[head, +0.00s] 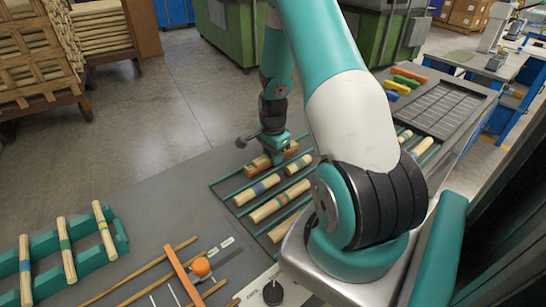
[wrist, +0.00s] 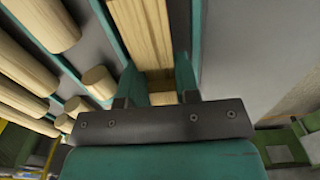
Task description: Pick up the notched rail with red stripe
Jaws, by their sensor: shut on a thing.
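My gripper (head: 274,157) points down at the far end of the rack in the head view. It is shut on a light wooden rail (head: 257,166), with a reddish part showing at its right end. In the wrist view the rail (wrist: 143,35) runs away between the fingers (wrist: 156,100), with a step or notch in the wood close to them. The stripe does not show in the wrist view, and the fingers and arm hide the rail's middle in the head view.
Striped turned pieces (head: 257,190) lie just nearer in the green-edged rack. A green stand (head: 45,250) with several striped spindles is at left. A dark gridded tray (head: 440,108) is beyond my arm.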

